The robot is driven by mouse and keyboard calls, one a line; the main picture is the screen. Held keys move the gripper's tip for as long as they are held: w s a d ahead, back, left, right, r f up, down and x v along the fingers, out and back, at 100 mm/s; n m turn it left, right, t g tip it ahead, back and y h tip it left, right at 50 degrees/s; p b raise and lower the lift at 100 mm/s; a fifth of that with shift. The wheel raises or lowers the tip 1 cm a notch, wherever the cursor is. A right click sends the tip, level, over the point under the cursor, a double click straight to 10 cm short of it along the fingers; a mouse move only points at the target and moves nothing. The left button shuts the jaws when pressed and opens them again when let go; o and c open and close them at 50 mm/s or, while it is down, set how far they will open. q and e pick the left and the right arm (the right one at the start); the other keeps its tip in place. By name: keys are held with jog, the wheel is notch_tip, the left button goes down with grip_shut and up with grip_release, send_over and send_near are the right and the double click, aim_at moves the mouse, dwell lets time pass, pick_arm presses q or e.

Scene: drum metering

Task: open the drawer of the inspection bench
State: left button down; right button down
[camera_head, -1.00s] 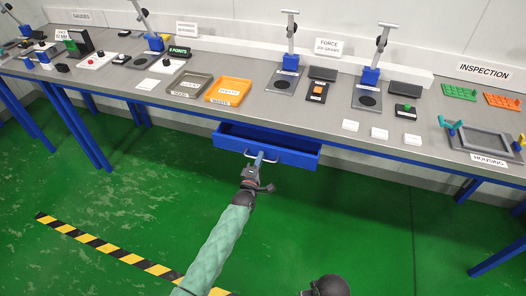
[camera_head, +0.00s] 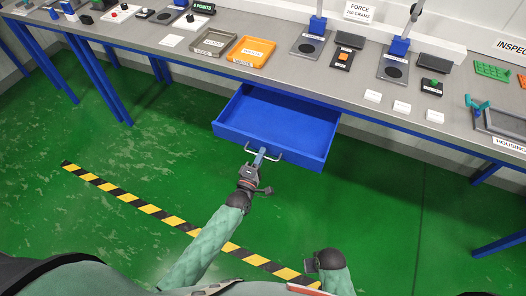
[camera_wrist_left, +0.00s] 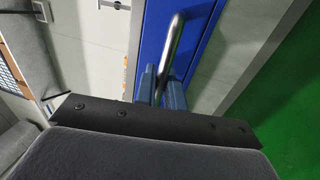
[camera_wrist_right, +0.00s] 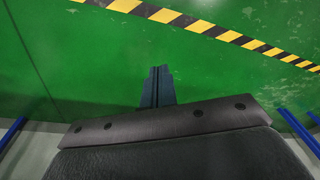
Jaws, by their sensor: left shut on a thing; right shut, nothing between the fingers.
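The blue drawer (camera_head: 290,142) of the inspection bench (camera_head: 290,72) is pulled well out, and its inside shows empty. A silver bar handle (camera_head: 277,156) is on its front. My left gripper (camera_head: 260,157) is shut on the handle. In the left wrist view its fingers (camera_wrist_left: 160,85) close around the metal handle (camera_wrist_left: 173,45), with the blue drawer front (camera_wrist_left: 190,22) behind. My right gripper (camera_head: 310,266) is low in the head view, away from the bench. In the right wrist view its fingers (camera_wrist_right: 157,87) are shut and empty over the green floor.
A grey tray (camera_head: 213,41) and an orange tray (camera_head: 251,51) stand on the bench above the drawer. White blocks (camera_head: 402,107) lie near its front edge. The green floor before the drawer is clear, with a black and yellow stripe (camera_head: 150,209).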

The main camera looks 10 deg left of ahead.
pick_arm(q)
jog(key=c, duration=1.6)
grip_release()
jog(key=shift+s, duration=0.1)
